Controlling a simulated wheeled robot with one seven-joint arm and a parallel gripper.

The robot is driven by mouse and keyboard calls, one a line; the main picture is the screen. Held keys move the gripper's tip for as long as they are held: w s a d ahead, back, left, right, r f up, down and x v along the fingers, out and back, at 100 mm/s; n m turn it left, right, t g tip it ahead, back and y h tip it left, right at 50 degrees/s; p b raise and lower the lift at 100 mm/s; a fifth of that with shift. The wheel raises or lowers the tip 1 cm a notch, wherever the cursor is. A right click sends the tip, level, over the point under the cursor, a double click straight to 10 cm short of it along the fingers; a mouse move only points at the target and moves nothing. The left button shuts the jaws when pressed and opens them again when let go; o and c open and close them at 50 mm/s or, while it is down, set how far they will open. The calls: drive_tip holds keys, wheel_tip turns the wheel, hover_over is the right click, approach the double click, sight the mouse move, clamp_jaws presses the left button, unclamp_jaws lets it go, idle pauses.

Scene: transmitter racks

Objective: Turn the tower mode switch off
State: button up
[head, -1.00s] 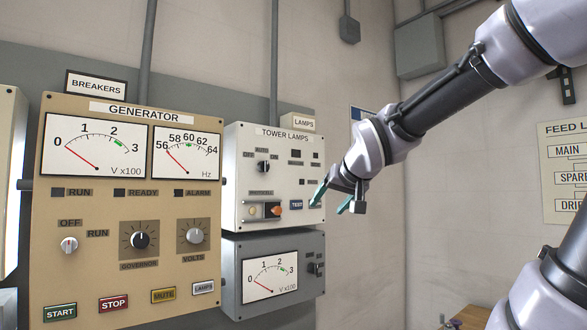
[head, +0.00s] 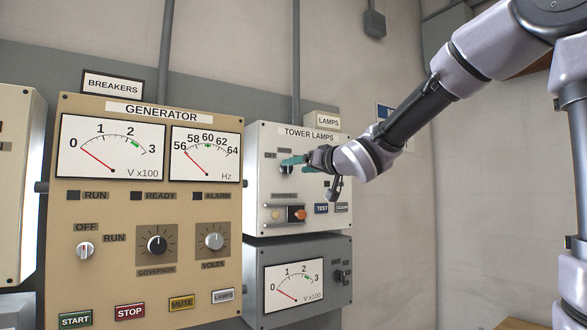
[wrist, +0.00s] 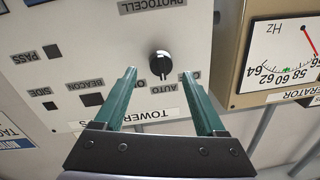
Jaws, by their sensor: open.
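The tower mode switch is a round black knob (wrist: 160,64) on the white TOWER LAMPS panel (wrist: 45,75), which shows upside down in the wrist view. Its pale pointer mark is toward the AUTO label, between OFF and ON. My gripper's two green fingers (wrist: 160,74) are open and empty. In the wrist view their tips lie on either side of the knob; I cannot tell whether they touch it.
The tan GENERATOR panel (head: 110,222) stands close on the left. A photocell row with an orange knob (head: 297,215) and the TEST button (head: 321,208) sit below the switch. A grey meter box (head: 339,290) is underneath.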

sight(290, 167)
drive_tip(key=shift+x, duration=1.65)
clamp_jaws()
drive_tip(key=shift+a+n, duration=0.1)
drive_tip(key=shift+n, duration=0.2)
drive_tip(key=n, duration=0.9)
drive_tip(key=shift+h, duration=0.4)
drive_tip(key=shift+s, duration=0.1)
